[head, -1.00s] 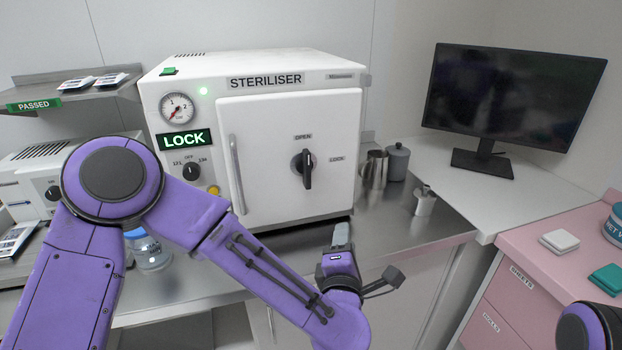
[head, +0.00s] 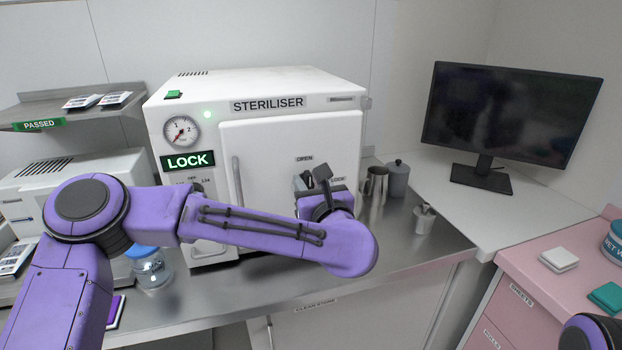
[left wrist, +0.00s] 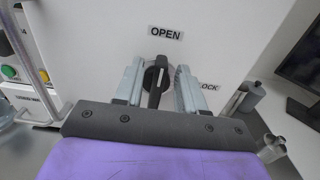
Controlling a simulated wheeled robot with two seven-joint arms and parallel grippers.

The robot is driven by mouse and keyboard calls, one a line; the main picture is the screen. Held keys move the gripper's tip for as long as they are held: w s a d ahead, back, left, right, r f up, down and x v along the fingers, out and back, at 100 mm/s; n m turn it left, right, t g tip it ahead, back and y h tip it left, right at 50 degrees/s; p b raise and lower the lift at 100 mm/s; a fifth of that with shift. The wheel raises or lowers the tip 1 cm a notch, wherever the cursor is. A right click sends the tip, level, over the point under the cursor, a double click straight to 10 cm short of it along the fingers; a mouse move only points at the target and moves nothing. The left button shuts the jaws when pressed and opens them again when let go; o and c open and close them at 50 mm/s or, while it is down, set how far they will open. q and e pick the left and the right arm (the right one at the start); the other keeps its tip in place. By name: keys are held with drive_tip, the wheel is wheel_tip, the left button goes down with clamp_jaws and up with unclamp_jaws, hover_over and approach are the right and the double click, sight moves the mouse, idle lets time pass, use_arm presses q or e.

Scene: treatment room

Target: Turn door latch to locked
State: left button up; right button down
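The steriliser (head: 285,140) stands on the steel counter with its white door shut. Its black door latch (left wrist: 155,82) shows in the left wrist view, with the handle close to vertical below the OPEN label (left wrist: 165,33); the LOCK label (left wrist: 208,86) is to its right. My left gripper (left wrist: 158,84) is open, with one finger on each side of the latch handle; whether they touch it I cannot tell. In the head view my left gripper (head: 315,182) is in front of the door and hides most of the latch. My right gripper is not in view.
Metal cups (head: 375,185) and a grey canister (head: 397,178) stand right of the steriliser. A small dispenser (head: 423,219) is nearer the counter edge. A monitor (head: 505,112) is at the right. A lidded jar (head: 150,268) stands at left, near my arm.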

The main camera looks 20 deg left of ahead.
use_arm(q)
clamp_jaws()
idle(0.3)
drive_tip(key=m, duration=0.4)
drive_tip(key=shift+w+d+b, duration=0.25)
drive_tip(key=shift+d+b, duration=0.1)
drive_tip(key=shift+d, duration=0.05)
drive_tip(key=m+p, duration=0.1)
drive_tip(key=m, duration=0.3)
drive_tip(key=d+f+m+p, duration=0.1)
drive_tip(key=m, duration=0.4)
drive_tip(key=w+f+m+p, duration=0.1)
drive_tip(key=m, duration=0.3)
drive_tip(key=shift+d+f+m, duration=0.2)
drive_tip(key=shift+f+m, duration=0.05)
drive_tip(key=shift+m, duration=0.15)
drive_tip(key=shift+f, duration=0.1)
unclamp_jaws()
